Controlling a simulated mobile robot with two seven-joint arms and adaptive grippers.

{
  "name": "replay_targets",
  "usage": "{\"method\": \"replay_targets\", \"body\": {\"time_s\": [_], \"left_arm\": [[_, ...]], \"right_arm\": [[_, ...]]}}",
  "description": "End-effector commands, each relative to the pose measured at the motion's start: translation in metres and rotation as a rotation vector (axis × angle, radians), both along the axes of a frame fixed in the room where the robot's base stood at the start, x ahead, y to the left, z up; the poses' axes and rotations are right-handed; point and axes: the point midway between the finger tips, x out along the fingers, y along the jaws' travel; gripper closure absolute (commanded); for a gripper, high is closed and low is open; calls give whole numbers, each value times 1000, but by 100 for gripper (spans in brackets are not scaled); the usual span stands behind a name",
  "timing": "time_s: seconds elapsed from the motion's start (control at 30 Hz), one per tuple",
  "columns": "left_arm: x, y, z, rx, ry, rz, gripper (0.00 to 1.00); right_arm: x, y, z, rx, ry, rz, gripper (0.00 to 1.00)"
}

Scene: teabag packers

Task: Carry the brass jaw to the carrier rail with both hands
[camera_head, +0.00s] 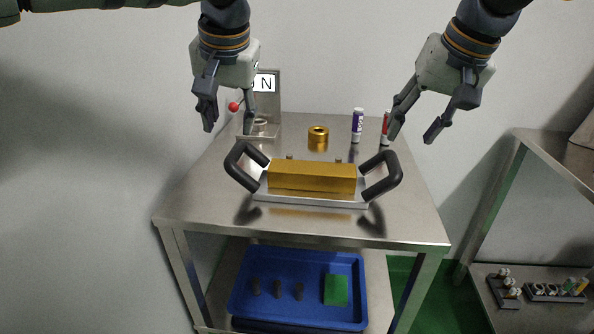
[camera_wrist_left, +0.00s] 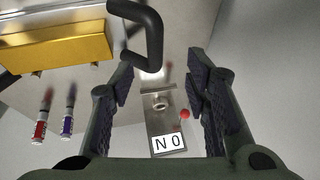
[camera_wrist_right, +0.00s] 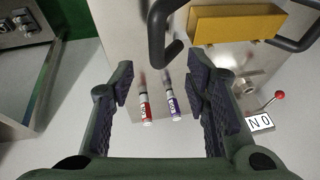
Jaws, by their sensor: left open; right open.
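The brass jaw (camera_head: 312,177) is a gold block on a silver plate with a black handle at each end, lying on the steel table. Its left handle (camera_head: 242,167) also shows in the left wrist view (camera_wrist_left: 149,30). Its right handle (camera_head: 383,176) also shows in the right wrist view (camera_wrist_right: 158,32). My left gripper (camera_head: 228,118) is open and empty above and behind the left handle. My right gripper (camera_head: 412,129) is open and empty above the right handle. Neither gripper touches the jaw. I cannot identify the carrier rail for certain.
A blue tray (camera_head: 297,259) sits on the lower shelf. Another bench (camera_head: 560,150) is at right.

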Motion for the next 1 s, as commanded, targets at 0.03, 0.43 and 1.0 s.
{"method": "replay_targets", "body": {"time_s": [0.03, 0.43, 1.0], "left_arm": [[-1, -3, 5, -7, -1, -9, 57], [1, -2, 0, -9, 0, -11, 57], [39, 15, -92, -8, -1, -11, 57]], "right_arm": [[0, -1, 6, 0, -6, -2, 57], [2, 0, 1, -1, -5, -2, 57], [40, 17, -91, 0, -7, -2, 57]]}}
